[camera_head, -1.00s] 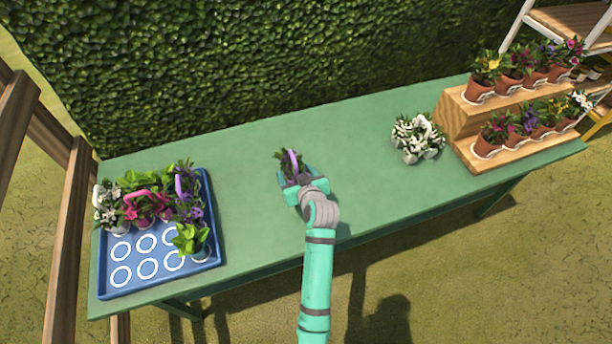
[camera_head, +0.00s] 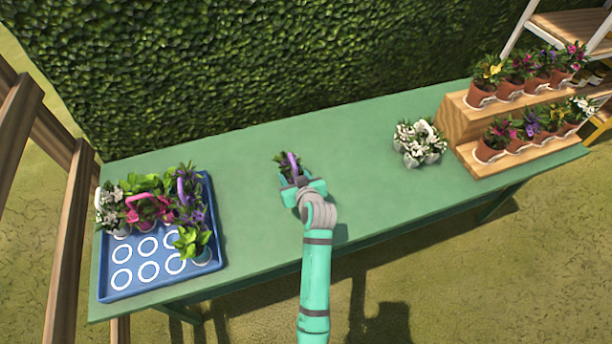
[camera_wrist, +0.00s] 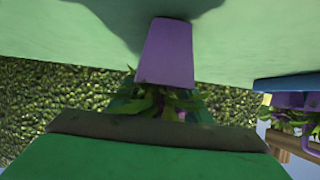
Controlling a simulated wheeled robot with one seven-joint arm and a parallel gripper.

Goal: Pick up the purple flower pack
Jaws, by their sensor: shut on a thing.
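A purple flower pack (camera_head: 290,163) with dark leaves and a purple handle is held at the middle of the green table. My gripper (camera_head: 297,183) is shut on it and hides its lower part in the head view. In the wrist view, a smooth purple part of the pack (camera_wrist: 166,52) and its green leaves show just beyond the gripper body. I cannot tell whether the pack touches the table. Another pack with purple flowers and a purple handle (camera_head: 188,190) stands in the blue tray (camera_head: 152,292) at the left.
Pink, white and green plants share the tray, whose front rings are empty. A white flower pack (camera_head: 420,145) stands on the table (camera_head: 365,170) right of centre. A wooden stepped stand (camera_head: 462,125) with several potted flowers is at the right. A hedge (camera_head: 260,65) rises behind.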

